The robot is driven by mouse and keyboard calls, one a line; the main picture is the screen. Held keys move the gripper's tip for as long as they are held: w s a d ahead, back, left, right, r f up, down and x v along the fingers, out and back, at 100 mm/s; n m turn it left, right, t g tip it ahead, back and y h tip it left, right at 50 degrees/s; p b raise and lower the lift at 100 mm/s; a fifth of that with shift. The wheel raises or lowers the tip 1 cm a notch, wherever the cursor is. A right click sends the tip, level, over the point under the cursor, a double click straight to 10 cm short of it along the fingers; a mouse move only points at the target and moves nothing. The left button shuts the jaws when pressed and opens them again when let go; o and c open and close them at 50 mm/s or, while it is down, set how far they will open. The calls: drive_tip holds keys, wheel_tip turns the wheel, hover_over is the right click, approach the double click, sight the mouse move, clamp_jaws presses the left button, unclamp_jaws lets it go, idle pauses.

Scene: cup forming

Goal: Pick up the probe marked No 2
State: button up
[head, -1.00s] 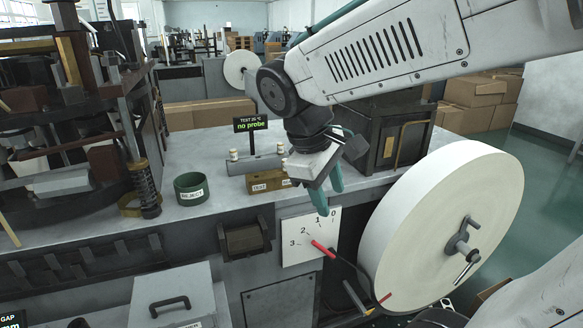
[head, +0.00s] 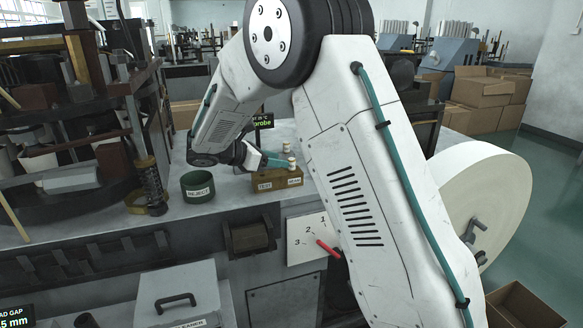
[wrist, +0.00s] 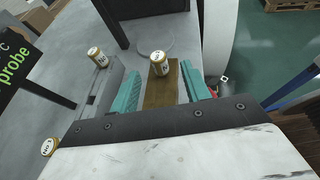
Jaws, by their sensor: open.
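My gripper (head: 276,161) is open, with its teal fingers pointing across the bench at the wooden block. In the wrist view the fingers (wrist: 163,88) are apart over the wooden block (wrist: 163,92). A small white-and-gold probe (wrist: 159,63) stands at the block, just beyond and between the fingertips; it also shows in the head view (head: 292,164). A second probe (wrist: 98,57) stands at the far end of the grey rack (wrist: 100,95). A third probe (wrist: 48,147) shows at the lower left, partly hidden by my gripper. The probe numbers are too small to read surely.
A black sign reading "probe" (wrist: 18,66) stands left of the rack. A green REJECT cup (head: 197,187) is left of the block (head: 276,181). A dark box is close behind. A large white wheel (head: 485,205) stands at right.

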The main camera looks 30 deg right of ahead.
sight(292, 169)
drive_tip(key=x, duration=0.6)
drive_tip(key=shift+w+d+f, duration=0.1)
drive_tip(key=shift+f, duration=0.3)
clamp_jaws()
